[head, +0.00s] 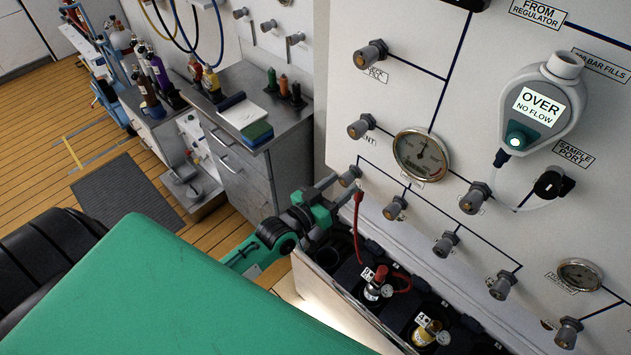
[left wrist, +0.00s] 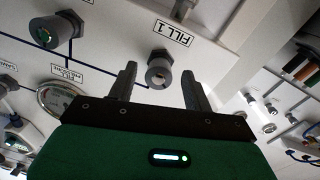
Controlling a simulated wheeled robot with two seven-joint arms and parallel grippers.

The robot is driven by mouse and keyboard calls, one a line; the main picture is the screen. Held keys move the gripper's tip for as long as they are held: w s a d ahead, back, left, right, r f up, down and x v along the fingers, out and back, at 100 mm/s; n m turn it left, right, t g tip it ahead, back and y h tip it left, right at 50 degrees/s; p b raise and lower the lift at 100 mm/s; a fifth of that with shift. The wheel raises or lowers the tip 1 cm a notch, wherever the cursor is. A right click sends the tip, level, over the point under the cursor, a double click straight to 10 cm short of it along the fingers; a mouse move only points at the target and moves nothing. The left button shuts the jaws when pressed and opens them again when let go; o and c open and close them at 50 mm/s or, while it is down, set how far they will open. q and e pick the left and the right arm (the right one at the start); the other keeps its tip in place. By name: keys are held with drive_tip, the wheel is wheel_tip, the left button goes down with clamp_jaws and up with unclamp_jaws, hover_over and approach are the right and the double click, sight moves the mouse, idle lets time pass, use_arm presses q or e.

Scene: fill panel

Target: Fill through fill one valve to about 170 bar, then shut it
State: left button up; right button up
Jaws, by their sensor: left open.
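The fill one valve (head: 350,176) is a grey knob at the panel's lower left. In the left wrist view the knob (left wrist: 159,72) sits beside its "FILL 1" label (left wrist: 173,32). My left gripper (head: 336,190) is open at the knob. In the wrist view its two fingers (left wrist: 160,82) stand on either side of the knob, with gaps visible. Whether they touch it cannot be told in the head view. A round dial gauge (head: 421,156) is on the panel above right; its reading is too small to tell. My right gripper is not in view.
A red hose (head: 357,222) hangs below the valve, near bottles (head: 377,287) in a dark rack. Other grey knobs (head: 395,208) line the panel. A hanging meter (head: 541,105) reads "OVER NO FLOW". A grey bench (head: 240,160) with bottles stands left, with open floor beyond.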

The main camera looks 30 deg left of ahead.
use_arm(q)
drive_tip(key=b+v, duration=0.4)
drive_tip(key=v, duration=0.8)
drive_tip(key=shift+s, duration=0.35)
drive_tip(key=shift+a, duration=0.1)
idle(1.4)
drive_tip(key=s+a+f+g+y, duration=0.2)
drive_tip(key=s+a+f+g, duration=0.15)
drive_tip(key=f, duration=1.45)
drive_tip(key=s+a+f+g+y, duration=0.2)
drive_tip(key=f+g, duration=0.2)
drive_tip(key=f, duration=1.4)
drive_tip(key=s+d+f+m+g+y, duration=0.1)
drive_tip(key=s+d+f+g, duration=0.2)
drive_tip(key=s+f+g, duration=0.6)
drive_tip(key=s+f, duration=1.5)
drive_tip(key=s, duration=0.3)
drive_tip(key=shift+s+d+f+m+y, duration=0.25)
drive_tip(key=shift+s+d+m+y, duration=0.05)
drive_tip(key=shift+s+d, duration=0.1)
